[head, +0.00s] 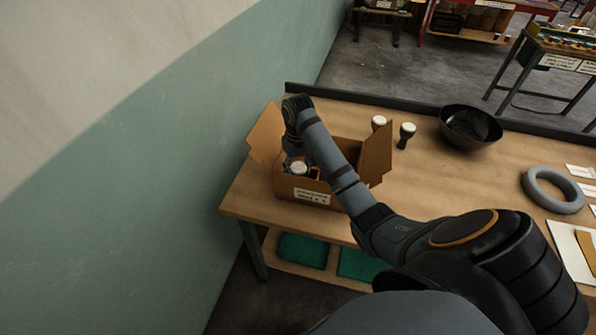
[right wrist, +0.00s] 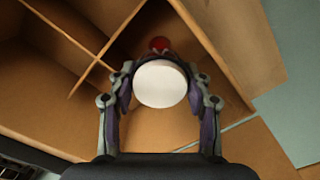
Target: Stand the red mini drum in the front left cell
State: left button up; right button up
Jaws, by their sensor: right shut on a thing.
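The red mini drum shows in the right wrist view as a round white head (right wrist: 160,84) with a bit of red body (right wrist: 159,44) beyond it. My right gripper (right wrist: 161,100) is shut on it, one finger on each side. In the head view the white drum head (head: 298,168) shows below my right gripper (head: 295,154), at the left front part of the open cardboard box (head: 288,187). Thin dividers (right wrist: 88,72) split the box into cells. The drum is upright in or over a corner cell; whether it touches the floor I cannot tell. My left gripper is not in view.
Two small dark goblet drums with white heads (head: 378,122) (head: 407,130) stand behind the box's right side. A black bowl (head: 470,127) and a grey ring (head: 552,190) are further right. The box flaps (head: 266,133) stand open.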

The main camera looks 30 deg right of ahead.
jog(key=o, duration=0.7)
jog(key=shift+f, duration=0.1)
jog(key=o, duration=0.5)
jog(key=shift+c, duration=0.2)
jog(key=shift+r, duration=0.3)
notch_tip(320, 180, up, 12)
jog(key=p, duration=1.1)
jog(key=shift+f+p, duration=0.15)
jog(key=shift+p, duration=0.25)
